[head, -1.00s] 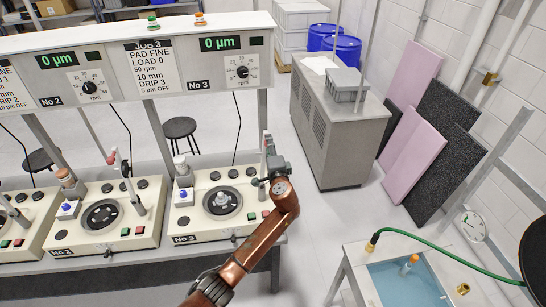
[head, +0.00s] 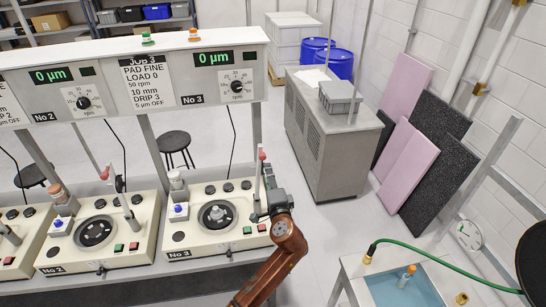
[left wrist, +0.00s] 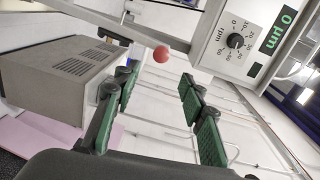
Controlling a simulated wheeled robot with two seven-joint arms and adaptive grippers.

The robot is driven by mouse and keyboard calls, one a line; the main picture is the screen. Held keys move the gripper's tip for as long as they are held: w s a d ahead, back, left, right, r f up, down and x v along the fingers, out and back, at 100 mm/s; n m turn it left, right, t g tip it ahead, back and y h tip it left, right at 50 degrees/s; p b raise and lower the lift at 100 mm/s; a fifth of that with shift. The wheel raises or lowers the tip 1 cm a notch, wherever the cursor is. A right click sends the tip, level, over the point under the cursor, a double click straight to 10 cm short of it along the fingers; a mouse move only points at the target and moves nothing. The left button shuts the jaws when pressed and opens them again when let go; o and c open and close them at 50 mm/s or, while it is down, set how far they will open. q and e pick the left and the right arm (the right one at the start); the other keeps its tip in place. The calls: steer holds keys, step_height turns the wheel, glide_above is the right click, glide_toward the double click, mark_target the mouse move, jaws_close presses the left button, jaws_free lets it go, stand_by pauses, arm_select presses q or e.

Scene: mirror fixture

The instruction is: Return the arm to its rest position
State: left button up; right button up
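My left gripper (head: 268,202) is at the right end of the No 3 polishing machine (head: 180,238), beside an upright lever with a red knob (head: 262,154). In the left wrist view its green-padded fingers (left wrist: 160,82) are apart with nothing between them. The red knob (left wrist: 161,54) shows there just past the fingertips, and I see a gap rather than a grip. My reddish-brown arm (head: 283,240) runs from the gripper down to the bottom edge. My right gripper is not in view.
The panel (head: 140,85) above the machines reads 0 µm. A grey cabinet (head: 325,150) stands behind to the right, with pink and black slabs by the wall. A water basin (head: 400,292) with a green hose is at lower right. Floor between is clear.

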arm_select(q)
steer(key=s+a+f+n+g+h, duration=0.1)
steer(key=s+a+f+n+g, duration=0.3)
steer(key=s+a+f, duration=0.75)
steer(key=s+a+f+n+g, duration=0.45)
steer(key=s+a+f, duration=0.4)
steer(key=f, duration=0.65)
steer(key=s+a+f+n+g+h, duration=0.1)
steer(key=s+a+f+n+g, duration=0.15)
steer(key=s, duration=0.65)
steer(key=s+a+f+n+g+h, duration=0.1)
steer(key=s+a+f, duration=0.15)
steer(key=s, duration=0.75)
steer(key=s+a+f+n+g+h, duration=0.1)
steer(key=s+a+f+n, duration=0.15)
steer(key=s, duration=0.65)
step_height(320, 180, down, 39)
steer(key=s+d+m+g+b, duration=0.1)
steer(key=s+g+b, duration=0.1)
steer(key=b, duration=0.7)
steer(key=s+f+b, duration=0.6)
steer(key=s+f, duration=1.3)
steer(key=f, duration=0.4)
steer(key=shift+f+m+g+h, duration=0.15)
steer(key=shift+m+g+h, duration=0.15)
steer(key=shift+m+g, duration=0.1)
